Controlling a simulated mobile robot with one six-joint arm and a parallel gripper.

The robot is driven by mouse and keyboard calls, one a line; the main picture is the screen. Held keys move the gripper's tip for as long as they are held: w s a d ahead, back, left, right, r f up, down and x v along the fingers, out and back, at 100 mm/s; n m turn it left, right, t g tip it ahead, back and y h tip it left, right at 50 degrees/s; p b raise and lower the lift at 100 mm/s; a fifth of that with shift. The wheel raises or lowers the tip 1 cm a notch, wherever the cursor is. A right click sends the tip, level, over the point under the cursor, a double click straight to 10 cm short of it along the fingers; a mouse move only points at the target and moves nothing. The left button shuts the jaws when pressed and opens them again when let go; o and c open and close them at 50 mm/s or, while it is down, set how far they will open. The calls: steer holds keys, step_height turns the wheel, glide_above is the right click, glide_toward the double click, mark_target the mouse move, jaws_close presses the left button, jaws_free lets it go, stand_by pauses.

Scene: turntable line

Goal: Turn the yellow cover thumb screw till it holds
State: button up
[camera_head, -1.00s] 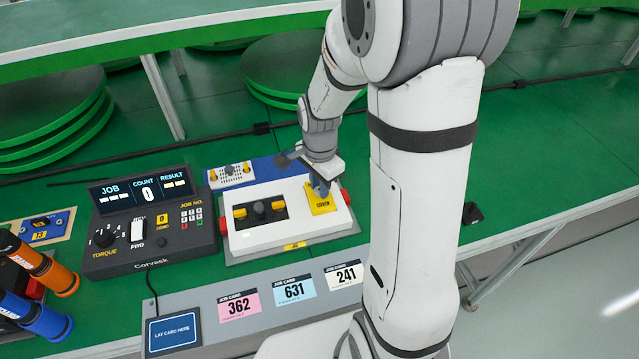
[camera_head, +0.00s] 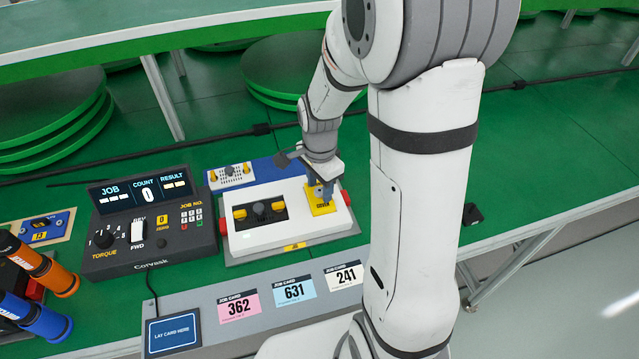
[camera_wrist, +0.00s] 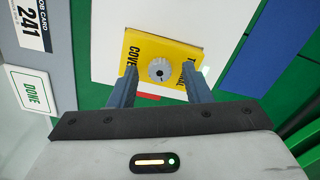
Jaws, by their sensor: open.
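The yellow cover (camera_head: 322,207) lies on the right part of the white housing (camera_head: 290,232). In the wrist view the yellow cover (camera_wrist: 143,50) carries a grey knurled thumb screw (camera_wrist: 159,69) with a dark slot mark. My gripper (camera_wrist: 160,88) is open, with one finger on each side of the screw and a visible gap to it on both sides. In the head view my gripper (camera_head: 323,192) points down over the cover and hides the screw. How far the fingertips stand above the cover is hard to tell.
A controller box (camera_head: 150,222) with a display stands left of the housing. Job cards (camera_head: 294,290) lie on the grey front strip, beside a blue card pad (camera_head: 172,332).

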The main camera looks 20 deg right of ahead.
mark_target(319, 191)
step_height(319, 191, up, 8)
steer(key=shift+f+p, duration=0.1)
steer(key=shift+p, duration=0.2)
stand_by(0.7)
